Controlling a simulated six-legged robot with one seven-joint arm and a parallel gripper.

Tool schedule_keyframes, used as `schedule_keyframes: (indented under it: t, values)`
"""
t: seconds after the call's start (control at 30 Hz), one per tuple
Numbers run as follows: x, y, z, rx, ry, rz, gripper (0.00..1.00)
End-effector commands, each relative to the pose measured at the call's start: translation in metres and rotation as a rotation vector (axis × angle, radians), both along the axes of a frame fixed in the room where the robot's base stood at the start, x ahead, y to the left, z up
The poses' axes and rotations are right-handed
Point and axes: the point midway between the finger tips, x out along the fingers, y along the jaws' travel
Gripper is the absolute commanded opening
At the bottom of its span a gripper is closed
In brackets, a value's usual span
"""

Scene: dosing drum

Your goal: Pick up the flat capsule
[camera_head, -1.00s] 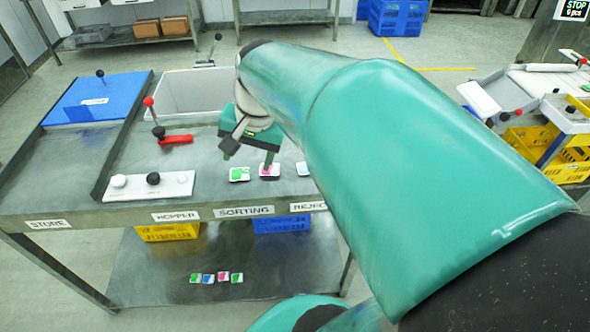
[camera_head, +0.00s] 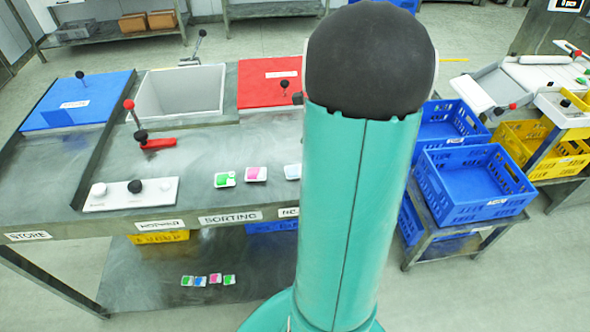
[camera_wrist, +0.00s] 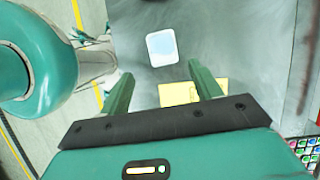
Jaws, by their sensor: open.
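A flat white capsule with a pale blue face (camera_wrist: 162,47) lies on the grey metal table in the wrist view, ahead of and between my fingers. My gripper (camera_wrist: 163,84) is open and empty, with one green finger on each side, apart from the capsule. In the head view my arm hides the gripper. There, a pale blue and white capsule (camera_head: 292,172) lies beside my arm, partly covered by it. To its left are a pink and white capsule (camera_head: 256,174) and a green and white capsule (camera_head: 225,180).
The table (camera_head: 60,180) carries a blue lid (camera_head: 100,90), an open grey hopper (camera_head: 180,92), a red lid (camera_head: 262,92) and a white knob panel (camera_head: 130,194). Blue crates (camera_head: 475,182) stand right of my arm. A yellow patch (camera_wrist: 193,93) shows between my fingers in the wrist view.

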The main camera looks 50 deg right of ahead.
Motion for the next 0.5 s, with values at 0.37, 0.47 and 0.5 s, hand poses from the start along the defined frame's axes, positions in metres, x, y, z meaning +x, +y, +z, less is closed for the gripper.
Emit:
schedule_keyframes:
  t: [0.37,0.47,0.5]
  values:
    - [0.012,0.01,-0.037,0.002,0.001,0.002,0.64]
    - [0.017,0.013,-0.052,0.002,0.001,0.002,0.64]
    - [0.018,0.015,-0.057,0.002,0.001,0.002,0.64]
